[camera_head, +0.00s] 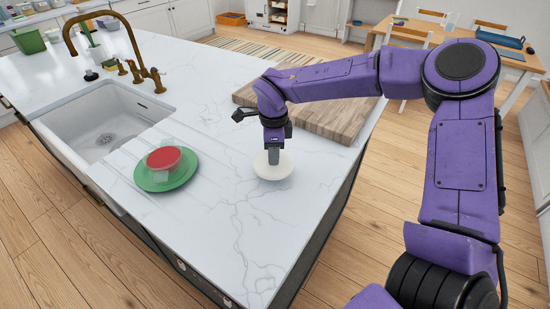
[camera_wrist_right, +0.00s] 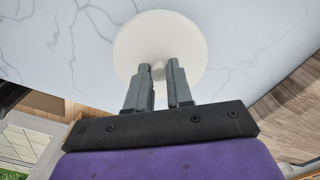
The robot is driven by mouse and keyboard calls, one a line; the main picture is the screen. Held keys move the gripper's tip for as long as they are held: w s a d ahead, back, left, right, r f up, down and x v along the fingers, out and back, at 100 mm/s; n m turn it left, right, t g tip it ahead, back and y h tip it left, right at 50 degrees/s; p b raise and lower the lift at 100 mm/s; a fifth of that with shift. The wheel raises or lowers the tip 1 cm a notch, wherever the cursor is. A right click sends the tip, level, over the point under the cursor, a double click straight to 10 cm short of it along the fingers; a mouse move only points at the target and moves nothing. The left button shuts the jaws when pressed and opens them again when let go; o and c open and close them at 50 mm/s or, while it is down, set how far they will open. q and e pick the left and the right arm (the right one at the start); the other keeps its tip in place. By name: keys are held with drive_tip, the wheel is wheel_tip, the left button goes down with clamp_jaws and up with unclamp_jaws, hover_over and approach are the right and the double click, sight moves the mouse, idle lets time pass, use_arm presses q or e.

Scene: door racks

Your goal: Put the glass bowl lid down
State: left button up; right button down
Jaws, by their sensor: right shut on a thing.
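The bowl lid (camera_head: 274,168) is a round, pale white disc at the right part of the marble counter, just below my right gripper (camera_head: 273,157). In the right wrist view the lid (camera_wrist_right: 160,40) has a small knob at its middle. My right gripper (camera_wrist_right: 158,72) is shut on that knob. The lid is at or very near the counter surface; I cannot tell if it touches. My left gripper is not in view.
A white sink (camera_head: 105,118) with a brass faucet (camera_head: 130,70) is at the left. A wooden cutting board (camera_head: 325,115) lies behind the lid and my right forearm. The marble counter (camera_head: 215,215) is clear between the plate and the lid and in front of them.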

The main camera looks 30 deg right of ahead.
drive_tip(key=f, duration=0.3)
drive_tip(key=shift+w+d+f+p, duration=0.15)
drive_tip(key=shift+d+f+p, duration=0.2)
drive_tip(key=shift+d+f, duration=0.05)
drive_tip(key=shift+w+f, duration=0.15)
drive_tip(key=shift+f, duration=0.1)
drive_tip(key=shift+s+f, duration=0.15)
drive_tip(key=shift+s, duration=0.05)
drive_tip(key=c, duration=1)
unclamp_jaws()
drive_tip(key=shift+w, duration=0.15)
